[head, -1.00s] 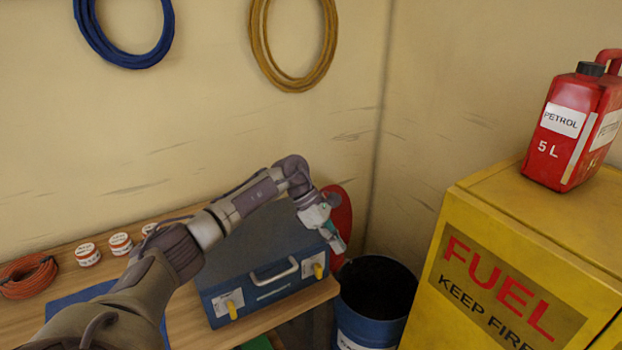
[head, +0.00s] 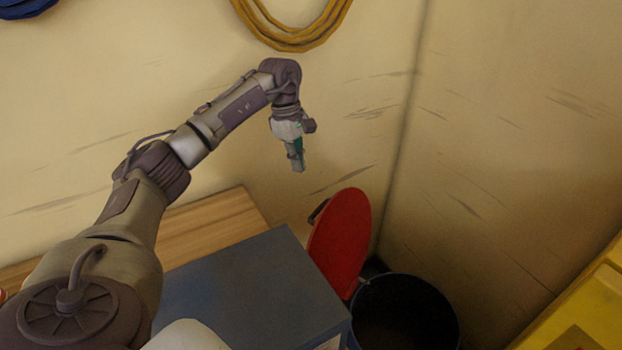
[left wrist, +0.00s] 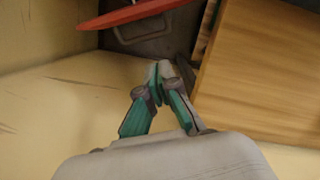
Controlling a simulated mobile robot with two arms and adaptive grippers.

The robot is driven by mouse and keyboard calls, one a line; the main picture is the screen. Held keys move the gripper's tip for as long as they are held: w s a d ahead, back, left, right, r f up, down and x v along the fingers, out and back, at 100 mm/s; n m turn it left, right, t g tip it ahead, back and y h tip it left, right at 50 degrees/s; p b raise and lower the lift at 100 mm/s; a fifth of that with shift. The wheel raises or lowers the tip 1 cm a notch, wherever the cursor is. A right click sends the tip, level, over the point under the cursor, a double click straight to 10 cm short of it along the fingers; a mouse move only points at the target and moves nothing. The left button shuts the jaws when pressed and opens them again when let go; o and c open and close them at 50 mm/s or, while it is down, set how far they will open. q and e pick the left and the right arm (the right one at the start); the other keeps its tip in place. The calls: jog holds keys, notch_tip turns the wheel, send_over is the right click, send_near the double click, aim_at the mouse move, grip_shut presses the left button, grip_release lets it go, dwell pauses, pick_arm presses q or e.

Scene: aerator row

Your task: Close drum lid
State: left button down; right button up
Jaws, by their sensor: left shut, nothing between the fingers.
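The blue drum (head: 402,312) stands in the corner at the lower right of the head view, its dark round mouth open. Its red round lid (head: 341,240) stands raised and steeply tilted at the drum's back left, with a dark handle on its left side. In the left wrist view the lid (left wrist: 135,14) shows as a red edge at the top. My left gripper (head: 299,168) hangs above and left of the lid, apart from it, pointing down. Its fingers (left wrist: 158,72) are shut and empty. My right gripper is not in view.
A yellow cabinet (head: 585,310) is at the lower right. A yellow hose coil (head: 295,38) hangs on the wall above my left arm.

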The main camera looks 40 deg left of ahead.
pick_arm(q)
jog(key=d+f+p, duration=0.4)
jog(key=d+f, duration=0.2)
jog(key=f, duration=0.3)
jog(key=shift+f+p, duration=0.2)
jog(key=shift+p, duration=0.1)
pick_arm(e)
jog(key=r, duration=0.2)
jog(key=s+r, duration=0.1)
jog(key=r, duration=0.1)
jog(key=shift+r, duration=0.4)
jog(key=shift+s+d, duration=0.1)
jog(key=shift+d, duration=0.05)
